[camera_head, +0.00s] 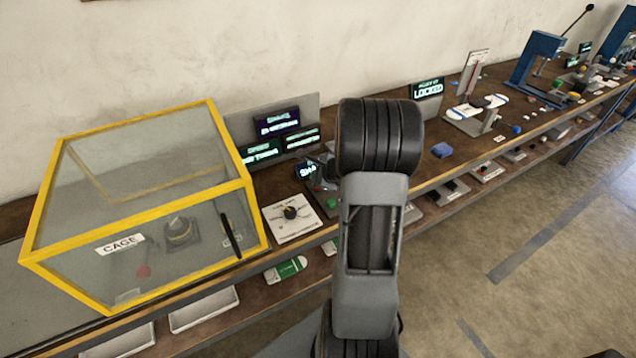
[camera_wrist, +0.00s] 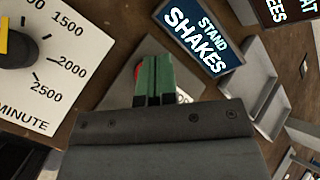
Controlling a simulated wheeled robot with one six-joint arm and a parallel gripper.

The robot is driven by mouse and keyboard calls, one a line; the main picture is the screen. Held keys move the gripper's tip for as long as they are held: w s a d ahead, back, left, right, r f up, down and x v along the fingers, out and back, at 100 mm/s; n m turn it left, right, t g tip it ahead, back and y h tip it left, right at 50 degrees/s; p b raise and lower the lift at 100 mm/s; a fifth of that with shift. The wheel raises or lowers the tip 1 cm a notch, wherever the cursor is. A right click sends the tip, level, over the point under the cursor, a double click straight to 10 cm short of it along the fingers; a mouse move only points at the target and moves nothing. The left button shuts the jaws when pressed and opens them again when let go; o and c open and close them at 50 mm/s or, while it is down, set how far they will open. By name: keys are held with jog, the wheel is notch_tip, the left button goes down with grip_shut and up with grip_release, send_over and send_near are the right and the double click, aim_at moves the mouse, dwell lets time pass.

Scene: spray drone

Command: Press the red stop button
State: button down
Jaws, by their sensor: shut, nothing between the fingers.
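In the wrist view my gripper (camera_wrist: 156,76) is shut, its two green fingers together with nothing between them. A small part of something red (camera_wrist: 138,71), which looks like the red button, shows just left of the fingertips. It sits over a grey plate (camera_wrist: 121,97) whose label is mostly covered. The fingers hide most of the red part, so I cannot tell whether they touch it. In the head view my arm hides this spot.
A dial panel (camera_wrist: 62,62) lies left of the fingers, and a "STAND SHAKES" display (camera_wrist: 197,33) stands to the right. A grey tray (camera_wrist: 262,88) is further right. In the head view a yellow-framed cage (camera_head: 143,255) stands left of the dial panel (camera_head: 293,224).

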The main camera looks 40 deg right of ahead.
jog(key=shift+r, duration=0.15)
jog(key=shift+r+p, duration=1.95)
jog(key=shift+r, duration=0.45)
jog(key=s+a+r+n+g, duration=0.2)
jog(key=s+a+r+n, duration=0.4)
jog(key=a+n, duration=0.5)
jog(key=s+a+r+n+g, duration=0.3)
jog(key=s+a+r+n, duration=0.4)
jog(key=s+a+n, duration=0.4)
jog(key=n, duration=0.4)
jog(key=shift+s+a+h, duration=0.25)
jog(key=shift+a+h, duration=0.05)
